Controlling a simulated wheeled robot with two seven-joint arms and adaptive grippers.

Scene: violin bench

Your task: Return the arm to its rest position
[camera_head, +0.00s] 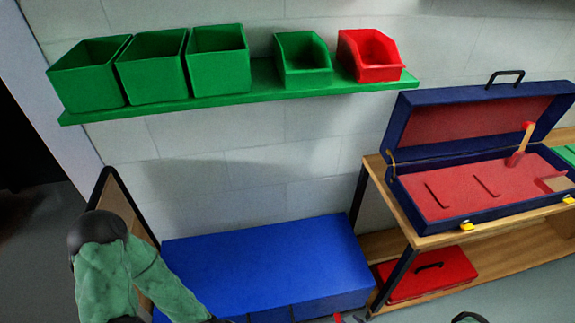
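My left arm (158,277), green with a dark rounded joint, comes in at the lower left and runs down to the bottom edge. It passes in front of the left end of the blue chest. Its gripper is not visible. A small green and dark rounded part (468,318), probably of my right arm, shows at the bottom edge right of centre. The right gripper is out of the picture. I cannot tell whether either gripper holds anything.
A blue chest (270,260) stands against the wall. An open blue case (455,204) with red lining lies on a wooden bench (405,222); a red box (425,275) sits below. Green bins (218,70) and a red bin (372,60) stand on a green shelf (262,88).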

